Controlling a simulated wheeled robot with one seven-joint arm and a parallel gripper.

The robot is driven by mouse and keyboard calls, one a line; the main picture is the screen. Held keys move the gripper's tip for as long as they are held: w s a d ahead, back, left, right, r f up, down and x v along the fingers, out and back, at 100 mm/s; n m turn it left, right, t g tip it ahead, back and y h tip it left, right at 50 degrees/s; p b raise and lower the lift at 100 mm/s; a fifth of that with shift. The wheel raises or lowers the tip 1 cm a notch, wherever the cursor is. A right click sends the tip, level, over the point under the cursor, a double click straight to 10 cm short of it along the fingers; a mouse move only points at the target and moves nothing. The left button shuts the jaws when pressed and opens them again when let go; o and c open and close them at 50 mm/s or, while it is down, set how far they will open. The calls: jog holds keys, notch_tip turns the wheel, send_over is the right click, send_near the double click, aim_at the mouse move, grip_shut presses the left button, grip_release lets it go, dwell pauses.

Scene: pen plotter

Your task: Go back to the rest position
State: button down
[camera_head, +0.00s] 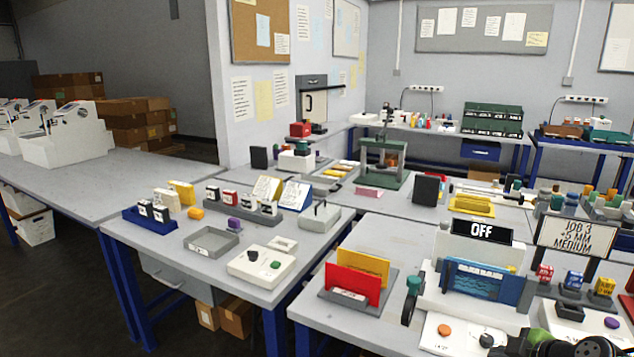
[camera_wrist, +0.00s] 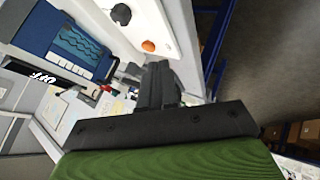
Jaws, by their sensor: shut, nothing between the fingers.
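My gripper (camera_wrist: 160,70) shows in the wrist view as two dark fingers held together, with nothing between them. In the head view, part of my arm with a green section is at the bottom right edge, in front of the plotter. The plotter (camera_head: 428,290) has a display reading OFF (camera_head: 482,231) and a blue panel (camera_head: 487,284). Its front box carries an orange button (camera_head: 444,330) and a black knob (camera_head: 486,340). In the wrist view, the orange button (camera_wrist: 148,45) lies just beyond the fingers, and the gripper appears apart from it.
A sign (camera_head: 577,238) reads JOB 3, +5 MM, MEDIUM. A rack with red and yellow plates (camera_head: 352,282) stands left of the plotter. A control box (camera_head: 262,265) and a grey tray (camera_head: 211,241) sit on the neighbouring table. Dark floor (camera_head: 50,290) is open at the lower left.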

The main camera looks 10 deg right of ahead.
jog(key=s+a+r+m+g, duration=0.2)
jog(key=a+r, duration=0.1)
jog(key=a, duration=0.6)
jog(key=s+a+r+m+g, duration=0.1)
jog(key=s+a+r, duration=0.15)
jog(key=a, duration=0.65)
jog(key=s+a+r+m+h, duration=0.15)
jog(key=s+a+m, duration=0.6)
jog(key=s, duration=0.75)
notch_tip(320, 180, up, 16)
jog(key=p, duration=1.4)
jog(key=shift+w+a+f+g+p, duration=0.15)
jog(key=shift+w+a+g+p, duration=0.15)
jog(key=shift+w, duration=0.05)
jog(key=shift+f, duration=0.15)
